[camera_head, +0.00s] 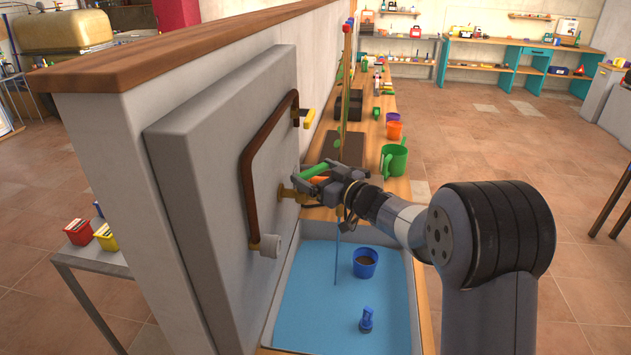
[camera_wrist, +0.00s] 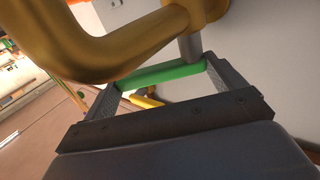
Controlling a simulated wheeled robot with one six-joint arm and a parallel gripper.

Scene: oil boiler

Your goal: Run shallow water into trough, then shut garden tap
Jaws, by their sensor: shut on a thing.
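My gripper (camera_head: 318,177) is shut on this green handle. In the wrist view the handle (camera_wrist: 160,75) lies between both fingers, under the curved brass tap body (camera_wrist: 120,50). A thin blue stream of water (camera_head: 337,262) falls from below the tap into the trough (camera_head: 385,247). Blue water (camera_head: 310,310) covers the trough floor; its depth is hard to tell. My gripper hides part of the tap and spout.
A blue pot (camera_head: 365,263) and a small blue item (camera_head: 366,320) stand in the trough. A green watering can (camera_head: 394,160) stands on the bench behind. Open floor lies to the right.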

